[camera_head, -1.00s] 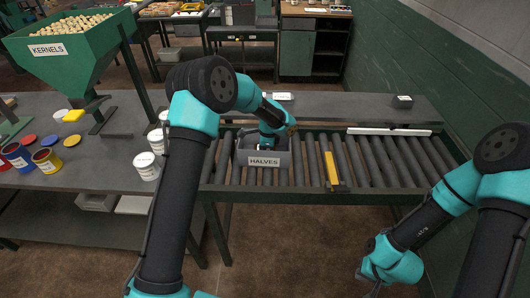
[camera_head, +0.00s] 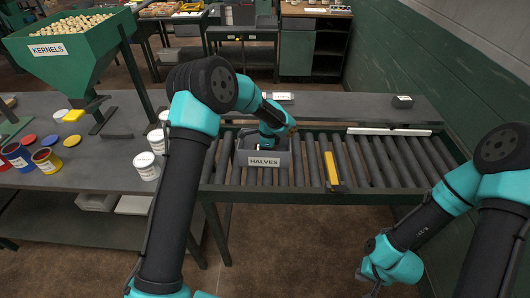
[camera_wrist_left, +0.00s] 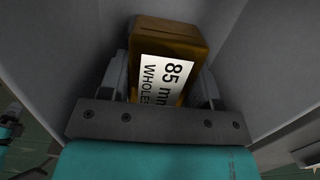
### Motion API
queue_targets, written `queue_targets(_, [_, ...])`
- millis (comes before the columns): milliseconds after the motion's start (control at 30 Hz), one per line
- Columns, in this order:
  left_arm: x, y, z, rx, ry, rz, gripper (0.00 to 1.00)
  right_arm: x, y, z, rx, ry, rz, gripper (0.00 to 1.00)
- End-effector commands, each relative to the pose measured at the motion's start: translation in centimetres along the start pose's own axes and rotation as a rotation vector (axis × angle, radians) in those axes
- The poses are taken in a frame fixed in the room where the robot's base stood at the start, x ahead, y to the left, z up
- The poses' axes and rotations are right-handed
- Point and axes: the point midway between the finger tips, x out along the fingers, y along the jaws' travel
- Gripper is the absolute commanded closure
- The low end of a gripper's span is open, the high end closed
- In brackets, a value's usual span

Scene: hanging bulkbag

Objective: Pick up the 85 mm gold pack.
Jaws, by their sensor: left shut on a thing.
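The gold pack (camera_wrist_left: 183,38) has a white label reading "85 mm WHOLES" and sits between the fingers of my left gripper (camera_wrist_left: 165,75) in the left wrist view. The left gripper is shut on it. Grey bin walls surround them. In the head view my left arm reaches down into the grey bin labelled HALVES (camera_head: 263,161), and its fingers and the pack are hidden there. My right arm hangs at the lower right, with its gripper (camera_head: 372,284) small and pointing down; its fingers are unclear.
The bin stands on a roller conveyor (camera_head: 400,160). White tubs (camera_head: 146,166) and paint cans stand on the left bench, near a green KERNELS hopper (camera_head: 60,55). A green wall is at right.

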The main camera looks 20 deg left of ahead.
Motion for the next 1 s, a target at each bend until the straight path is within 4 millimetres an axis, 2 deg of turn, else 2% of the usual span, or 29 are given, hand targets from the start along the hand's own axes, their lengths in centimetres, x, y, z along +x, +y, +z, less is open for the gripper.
queue_targets(33, [0.0,0.0,0.0,0.000,0.000,0.000,0.59,0.0,0.0,0.0,0.000,0.000,0.000,1.00])
queue_targets(133, [0.0,0.0,0.0,0.000,0.000,0.000,0.68,0.0,0.0,0.0,0.000,0.000,0.000,1.00])
queue_targets(367, [-0.1,0.0,0.0,0.000,0.000,-0.001,0.69,0.0,0.0,0.0,0.000,0.000,0.000,1.00])
queue_targets(533, [-1.0,-0.1,0.1,0.000,0.001,-0.003,0.69,0.0,0.0,0.0,0.000,0.000,0.000,1.00])
queue_targets(667, [-2.7,-0.1,0.3,-0.001,0.001,-0.003,0.69,0.0,0.0,0.0,0.000,0.000,0.000,1.00])
queue_targets(1000, [-8.7,-0.1,1.1,-0.001,0.001,-0.003,0.69,0.0,0.0,0.0,0.000,0.000,0.000,1.00])
